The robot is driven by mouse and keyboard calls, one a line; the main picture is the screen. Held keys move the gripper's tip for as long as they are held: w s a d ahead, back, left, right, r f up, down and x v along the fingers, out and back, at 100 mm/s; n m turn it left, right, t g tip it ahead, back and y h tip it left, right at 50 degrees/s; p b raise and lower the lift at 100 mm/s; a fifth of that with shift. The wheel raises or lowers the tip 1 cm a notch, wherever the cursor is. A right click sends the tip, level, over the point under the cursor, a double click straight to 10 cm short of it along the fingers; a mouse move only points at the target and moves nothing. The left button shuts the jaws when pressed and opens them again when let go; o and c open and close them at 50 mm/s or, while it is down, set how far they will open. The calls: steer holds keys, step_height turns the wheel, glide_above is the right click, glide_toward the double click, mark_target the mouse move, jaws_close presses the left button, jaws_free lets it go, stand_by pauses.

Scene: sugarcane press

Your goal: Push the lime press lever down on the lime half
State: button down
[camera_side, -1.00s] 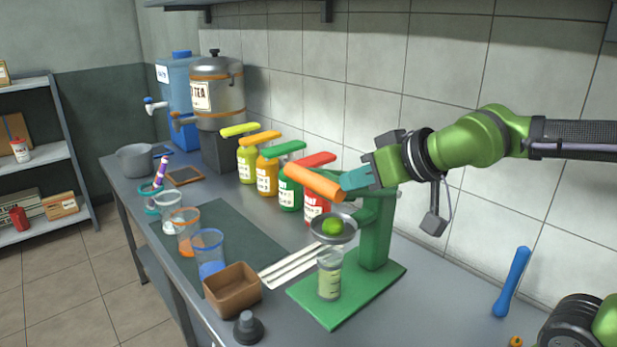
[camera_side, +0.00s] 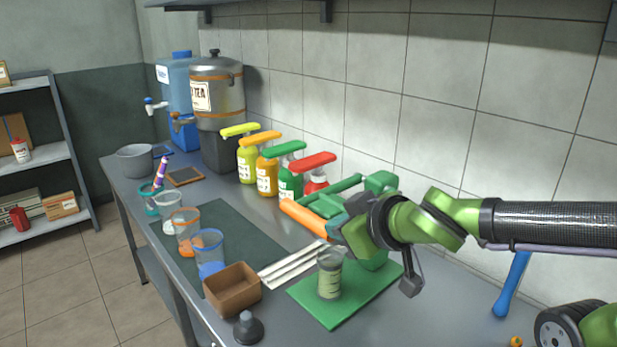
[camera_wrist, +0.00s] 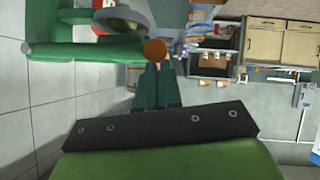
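The green lime press (camera_side: 381,183) stands on its green base (camera_side: 336,312) on the counter. Its orange lever handle (camera_side: 306,219) is low, tilted down toward the right in the side view. In the wrist view the round end of the orange handle (camera_wrist: 155,50) is at my fingertips. My gripper (camera_side: 335,226) is at the right end of the handle; its teal fingers (camera_wrist: 154,80) look close together, with the handle at their tips. The press's dish (camera_wrist: 122,22) partly shows in the wrist view.
A clear cup (camera_side: 329,280) stands on the press base. A brown box (camera_side: 232,290), a dark round-based object (camera_side: 247,328) and several cups are to the left. Several pump bottles line the wall behind. A blue tool (camera_side: 512,285) is at the right.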

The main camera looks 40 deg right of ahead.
steer(key=shift+s+d+f, duration=0.1)
steer(key=shift+d+f, duration=0.05)
steer(key=shift+f, duration=0.15)
steer(key=s+r, duration=0.4)
steer(key=r, duration=0.6)
steer(key=s+d+f+m+g+y, duration=0.3)
steer(key=s+d+f+m+g, duration=0.1)
steer(key=d+f, duration=0.4)
step_height(320, 180, down, 2)
steer(key=shift+s+d+f+m+y, duration=0.1)
steer(key=shift+s+d+m+y, duration=0.2)
steer(key=shift+s+m, duration=0.55)
